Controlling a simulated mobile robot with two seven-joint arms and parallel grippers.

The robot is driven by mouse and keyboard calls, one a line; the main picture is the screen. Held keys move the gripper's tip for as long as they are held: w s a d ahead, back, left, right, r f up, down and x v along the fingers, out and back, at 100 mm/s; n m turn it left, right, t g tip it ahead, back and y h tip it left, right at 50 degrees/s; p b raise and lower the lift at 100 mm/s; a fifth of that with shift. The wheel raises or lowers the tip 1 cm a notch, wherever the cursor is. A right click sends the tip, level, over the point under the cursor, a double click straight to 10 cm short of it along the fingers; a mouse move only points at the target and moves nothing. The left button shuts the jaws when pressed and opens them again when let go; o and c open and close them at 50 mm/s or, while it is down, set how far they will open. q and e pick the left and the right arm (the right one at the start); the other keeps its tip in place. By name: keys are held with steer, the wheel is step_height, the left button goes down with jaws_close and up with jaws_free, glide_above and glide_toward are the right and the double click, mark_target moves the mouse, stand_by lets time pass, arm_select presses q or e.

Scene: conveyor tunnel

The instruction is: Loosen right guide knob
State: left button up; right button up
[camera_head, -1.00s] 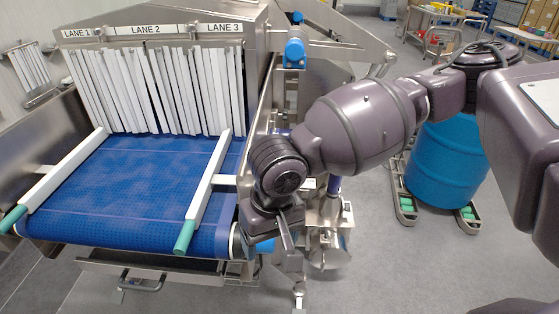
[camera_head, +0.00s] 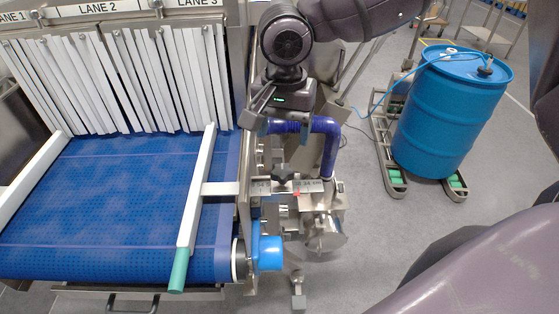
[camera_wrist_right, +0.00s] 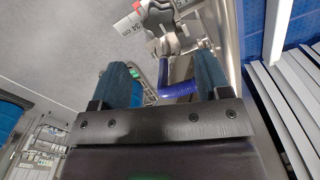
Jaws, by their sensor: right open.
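The right guide knob (camera_head: 283,176) is a dark star-shaped knob on the bracket with a scale, just right of the belt's edge. My right gripper (camera_head: 288,118) is above and beyond it in the head view, apart from it, open and empty. In the right wrist view, the two blue-grey fingers of my right gripper (camera_wrist_right: 162,75) stand apart. The scale (camera_wrist_right: 130,26) shows beyond them at the top; I cannot clearly tell the knob there. The right guide rail (camera_head: 197,195) is white with a green end and lies over the belt. My left gripper is not in view.
A blue bent pipe (camera_head: 328,135) stands close beside my right gripper. The blue conveyor belt (camera_head: 100,210) runs under white strip curtains (camera_head: 120,80). A blue motor cap (camera_head: 267,252) is below the bracket. A blue drum (camera_head: 450,115) stands on the floor at right.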

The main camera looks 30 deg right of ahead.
mark_target(283, 169)
step_height(283, 169, down, 10)
steer(key=shift+r+b, duration=0.25)
steer(key=shift+b, duration=0.05)
steer(key=c, duration=0.9)
